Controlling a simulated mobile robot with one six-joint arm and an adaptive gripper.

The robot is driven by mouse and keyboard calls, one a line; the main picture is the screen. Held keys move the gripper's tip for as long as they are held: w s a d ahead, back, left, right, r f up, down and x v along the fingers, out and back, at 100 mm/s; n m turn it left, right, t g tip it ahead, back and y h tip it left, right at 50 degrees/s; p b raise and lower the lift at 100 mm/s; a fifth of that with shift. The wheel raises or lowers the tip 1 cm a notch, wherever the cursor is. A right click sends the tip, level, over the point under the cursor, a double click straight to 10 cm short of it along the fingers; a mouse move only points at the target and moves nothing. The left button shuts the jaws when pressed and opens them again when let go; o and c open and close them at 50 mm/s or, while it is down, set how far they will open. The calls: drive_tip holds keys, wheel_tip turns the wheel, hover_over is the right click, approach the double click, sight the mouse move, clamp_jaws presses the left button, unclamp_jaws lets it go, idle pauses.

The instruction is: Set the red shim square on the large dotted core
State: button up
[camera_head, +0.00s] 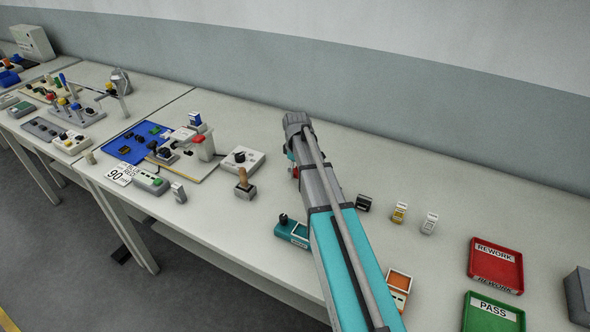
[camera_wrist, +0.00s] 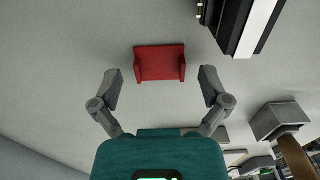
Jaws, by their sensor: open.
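The red shim (camera_wrist: 160,63) lies flat on the pale table in the wrist view, a short piece with raised ends. My gripper (camera_wrist: 160,80) is open, with one finger to each side of the shim and clear space between them and it. In the head view my arm hides most of my gripper, and only a bit of red (camera_head: 295,172) shows beside it. I cannot make out which thing is the large dotted core.
A wooden-handled stamp (camera_head: 245,186) stands to the left. Small dark (camera_head: 363,203), yellow (camera_head: 399,212) and white (camera_head: 429,222) blocks stand right of my arm, before a red tray (camera_head: 496,279).

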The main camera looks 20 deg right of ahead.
sight(296, 173)
drive_tip(key=shift+r, duration=0.2)
wheel_tip(296, 173, up, 12)
drive_tip(key=p, duration=1.2)
idle(0.7)
drive_tip(key=s+a+m, duration=0.4)
drive_tip(key=s, duration=0.7)
drive_tip(key=s+a+m, duration=0.4)
drive_tip(key=s+m, duration=0.1)
drive_tip(key=s, duration=0.6)
drive_tip(key=shift+s+a, duration=0.35)
drive_tip(key=shift+a, duration=0.05)
